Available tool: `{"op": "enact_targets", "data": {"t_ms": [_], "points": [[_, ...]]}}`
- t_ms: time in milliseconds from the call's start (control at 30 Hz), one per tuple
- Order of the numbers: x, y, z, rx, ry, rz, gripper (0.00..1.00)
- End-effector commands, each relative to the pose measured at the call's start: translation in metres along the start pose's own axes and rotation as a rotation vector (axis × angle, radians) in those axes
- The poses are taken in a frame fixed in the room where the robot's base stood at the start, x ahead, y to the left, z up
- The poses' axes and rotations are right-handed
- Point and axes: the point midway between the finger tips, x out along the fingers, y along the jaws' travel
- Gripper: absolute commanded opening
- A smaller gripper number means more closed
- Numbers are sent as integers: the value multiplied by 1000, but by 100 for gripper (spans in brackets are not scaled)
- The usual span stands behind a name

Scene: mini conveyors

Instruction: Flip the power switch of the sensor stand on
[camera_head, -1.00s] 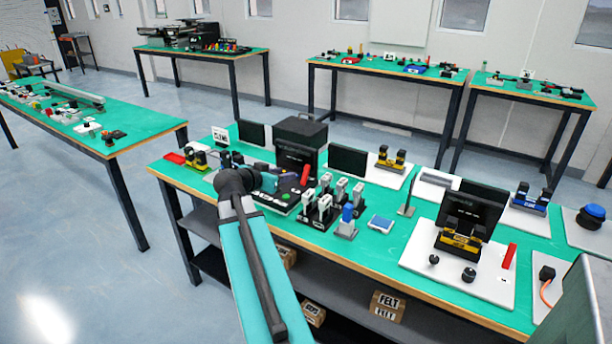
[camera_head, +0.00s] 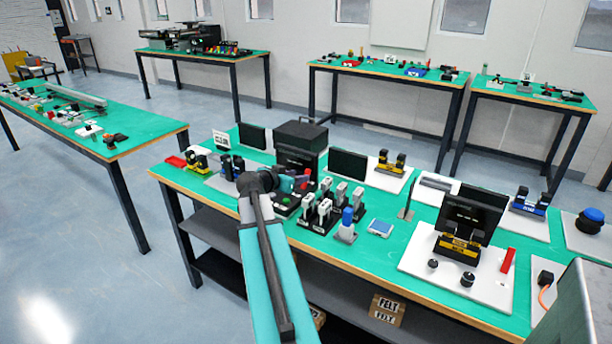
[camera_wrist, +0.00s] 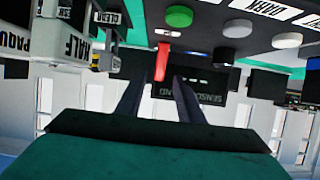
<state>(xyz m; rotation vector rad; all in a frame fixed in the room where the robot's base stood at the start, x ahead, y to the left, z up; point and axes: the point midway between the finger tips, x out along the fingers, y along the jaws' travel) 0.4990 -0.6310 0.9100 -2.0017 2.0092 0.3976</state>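The sensor stand (camera_head: 300,140) is a black box-like unit near the back of the front table. In the wrist view, which looks upside down, its dark panel (camera_wrist: 215,88) carries white lettering reading partly "SENSOR STAND". A red lever (camera_wrist: 162,58) shows in front of this panel; I take it as the power switch. In the head view the red lever (camera_head: 305,175) is partly hidden by my gripper (camera_head: 298,184). My gripper (camera_wrist: 158,84) is open, with its two dark fingers apart and the red lever lined up between their tips. I cannot tell whether they touch it.
A green button (camera_wrist: 179,16) and grey buttons (camera_wrist: 237,28) sit on a dark base nearby. Labelled white-topped switches (camera_head: 325,210) stand close on the right. A dark screen (camera_head: 348,163) stands right of the unit. A blue-topped part (camera_head: 347,218) stands near the front edge.

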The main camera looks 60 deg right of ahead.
Motion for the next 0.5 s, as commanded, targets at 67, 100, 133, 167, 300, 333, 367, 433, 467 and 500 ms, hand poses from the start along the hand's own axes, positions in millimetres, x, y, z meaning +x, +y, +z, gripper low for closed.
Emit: {"op": "enact_targets", "data": {"t_ms": [67, 100, 133, 167, 300, 333, 367, 433, 467, 500], "points": [[13, -1, -1, 0, -1, 2, 34], [19, -1, -1, -1, -1, 2, 34], [23, -1, -1, -1, -1, 2, 34], [27, -1, -1, -1, -1, 2, 34], [45, -1, -1, 0, -1, 1, 34], [48, -1, -1, 0, -1, 1, 34], [51, 0, -1, 0, -1, 2, 34], [57, 0, -1, 0, -1, 2, 34], [59, 0, -1, 0, -1, 2, 34], [62, 0, 0, 0, -1, 2, 34]]}}
